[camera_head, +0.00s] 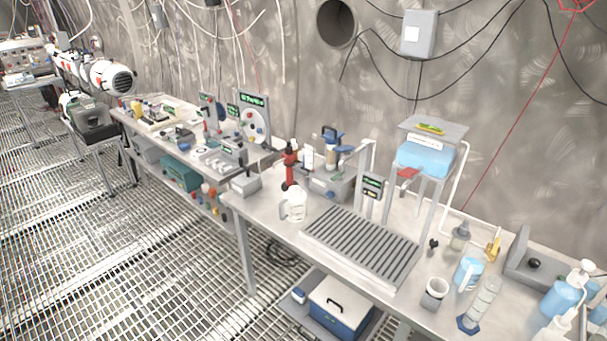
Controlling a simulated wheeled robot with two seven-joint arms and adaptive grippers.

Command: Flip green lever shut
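I cannot make out a green lever for certain. A small green piece (337,177) shows on the grey appliance (328,189) at the back of the near bench, too small to tell its form or position. A yellow-green strip (431,128) lies on top of the raised water tank (426,158), which holds blue liquid. A red part (408,173) sits low on the tank's front, and a yellow upright fitting (493,246) stands further right. Neither of my grippers is in view.
A blue-and-white cooler (341,306) sits below. Grated floor (130,270) is open at left.

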